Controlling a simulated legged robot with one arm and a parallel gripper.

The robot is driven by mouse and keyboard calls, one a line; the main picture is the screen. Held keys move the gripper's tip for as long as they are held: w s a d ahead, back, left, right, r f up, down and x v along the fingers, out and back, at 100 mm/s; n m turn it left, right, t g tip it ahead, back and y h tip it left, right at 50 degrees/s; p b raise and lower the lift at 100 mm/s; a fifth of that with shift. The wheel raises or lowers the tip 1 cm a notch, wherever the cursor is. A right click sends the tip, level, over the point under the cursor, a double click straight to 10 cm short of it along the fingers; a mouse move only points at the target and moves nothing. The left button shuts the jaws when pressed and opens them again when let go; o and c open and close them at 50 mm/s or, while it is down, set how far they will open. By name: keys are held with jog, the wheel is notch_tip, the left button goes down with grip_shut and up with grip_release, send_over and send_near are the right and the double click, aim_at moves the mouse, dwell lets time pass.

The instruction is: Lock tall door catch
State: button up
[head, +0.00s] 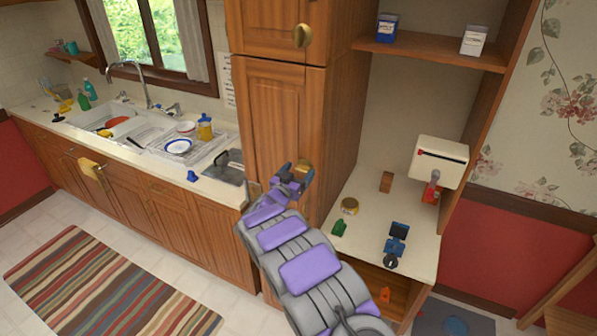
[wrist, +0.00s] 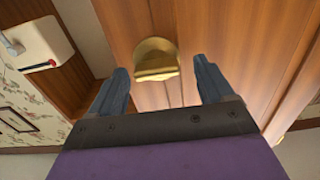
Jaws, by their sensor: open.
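The tall wooden cupboard door (head: 283,117) stands in the middle of the head view. A round brass catch (head: 304,166) sits near its right edge, partly behind my gripper (head: 294,173). In the wrist view the brass catch (wrist: 155,61) lies ahead, between and just beyond the two blue-grey fingers of my gripper (wrist: 165,85). The fingers are spread apart and hold nothing. Whether they touch the catch cannot be told. A second brass catch (head: 302,36) is on the upper door, above and apart from my gripper.
A counter with a sink (head: 110,115) and dishes is on the left. A striped rug (head: 100,290) lies on the floor.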

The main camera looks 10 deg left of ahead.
jog(key=shift+w+d, duration=0.35)
jog(key=shift+w, duration=0.05)
jog(key=shift+a+r, duration=0.1)
jog(key=c, duration=1)
